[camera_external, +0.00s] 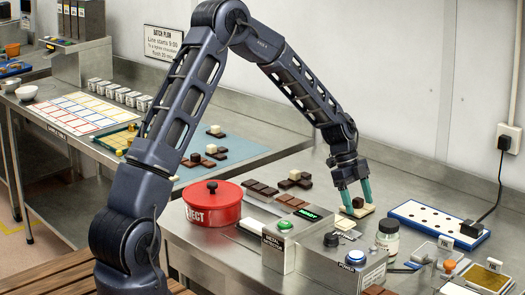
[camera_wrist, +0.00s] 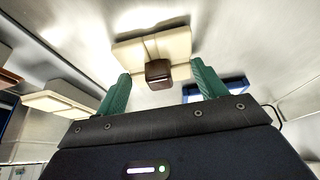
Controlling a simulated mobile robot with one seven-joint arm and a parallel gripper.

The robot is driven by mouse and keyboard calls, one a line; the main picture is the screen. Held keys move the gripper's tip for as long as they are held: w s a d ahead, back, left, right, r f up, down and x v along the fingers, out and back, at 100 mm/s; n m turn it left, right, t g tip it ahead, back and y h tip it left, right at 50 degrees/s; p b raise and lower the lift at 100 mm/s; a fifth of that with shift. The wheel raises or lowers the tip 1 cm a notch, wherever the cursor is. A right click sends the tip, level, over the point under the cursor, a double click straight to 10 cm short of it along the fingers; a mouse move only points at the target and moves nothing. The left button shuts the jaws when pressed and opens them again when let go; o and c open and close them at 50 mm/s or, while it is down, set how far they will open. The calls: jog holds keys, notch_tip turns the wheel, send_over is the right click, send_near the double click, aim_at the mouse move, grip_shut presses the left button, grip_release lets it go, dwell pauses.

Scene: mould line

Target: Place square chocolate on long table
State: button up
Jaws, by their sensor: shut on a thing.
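My gripper (camera_external: 357,207) points down over the right-hand metal counter. It is shut on a cream chocolate piece with a dark brown cube on it (camera_external: 362,212). In the wrist view the cream piece (camera_wrist: 150,48) has a groove across its top, and the brown cube (camera_wrist: 158,72) sits between the green fingers (camera_wrist: 163,80). I cannot tell whether the piece touches the counter. The long metal table at the left (camera_external: 75,143) carries a small label on its front edge, too small to read surely. Other brown and cream chocolates (camera_external: 214,150) lie on its blue mat.
A white-and-blue holed board (camera_external: 437,222) and a jar (camera_external: 388,238) are to the right.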

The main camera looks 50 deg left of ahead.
jog(key=shift+f, duration=0.15)
jog(key=o, duration=1)
jog(key=v, duration=1.2)
jog(key=s+r+n+y, duration=0.2)
jog(key=s+r+n, duration=0.2)
jog(key=s+r, duration=0.6)
jog(key=s+r+n+t+y, duration=0.2)
jog(key=s+r+n, duration=0.4)
jog(key=s, duration=0.8)
jog(key=s+a+n+t, duration=0.1)
jog(key=s+n, duration=0.1)
jog(key=s, duration=0.5)
jog(key=s+a+r+n, duration=0.1)
jog(key=s+n, duration=0.2)
jog(key=s, duration=0.5)
jog(key=s+a+r+n+t, duration=0.1)
jog(key=s+a+n, duration=0.1)
jog(key=s, duration=0.6)
jog(key=shift+a+n+t+y, duration=0.1)
jog(key=shift+n+t+y, duration=0.2)
jog(key=shift+n+y, duration=0.15)
